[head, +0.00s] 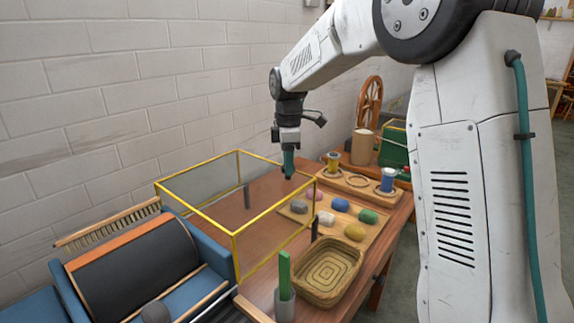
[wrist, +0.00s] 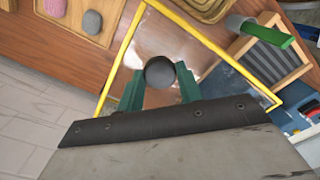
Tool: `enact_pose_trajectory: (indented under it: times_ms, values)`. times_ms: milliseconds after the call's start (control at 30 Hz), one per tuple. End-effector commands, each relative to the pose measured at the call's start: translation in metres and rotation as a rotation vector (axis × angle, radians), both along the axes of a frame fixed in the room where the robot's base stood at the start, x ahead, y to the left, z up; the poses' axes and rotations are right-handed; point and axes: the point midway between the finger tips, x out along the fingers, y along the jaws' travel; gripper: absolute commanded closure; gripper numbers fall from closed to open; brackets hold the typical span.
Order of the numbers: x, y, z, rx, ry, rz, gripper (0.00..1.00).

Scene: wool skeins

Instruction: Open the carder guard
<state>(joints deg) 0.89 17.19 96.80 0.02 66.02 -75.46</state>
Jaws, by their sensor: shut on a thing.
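The carder guard (head: 234,236) is a clear box with a yellow frame. In the head view it stands to the right of the carder's dark drum (head: 132,268), which shows uncovered. Its frame also shows in the wrist view (wrist: 121,52). My gripper (head: 288,176) has green fingers and points down at the guard's far right top edge. In the wrist view my gripper (wrist: 160,84) has its fingers on both sides of a dark round knob (wrist: 159,71) and is shut on it. How the knob joins the guard is hidden.
A woven basket (head: 328,273) and a grey cup with a green-handled tool (head: 284,290) stand in front of the guard. A board with several coloured wool pieces (head: 340,204) lies to the right, with spools (head: 388,180) behind. A brick wall (head: 110,90) bounds the back.

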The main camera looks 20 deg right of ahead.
Motion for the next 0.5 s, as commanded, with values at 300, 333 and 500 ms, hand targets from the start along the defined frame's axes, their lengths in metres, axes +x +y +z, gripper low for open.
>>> enact_pose_trajectory:
  times_ms: [300, 333, 500]
  values:
    - [0.0013, -0.0006, 0.0008, -0.001, -0.002, 0.003, 1.00]
    - [0.0013, -0.0006, 0.0008, -0.001, -0.002, 0.003, 1.00]
    - [0.0011, -0.0008, 0.0006, -0.001, -0.002, 0.002, 0.43]
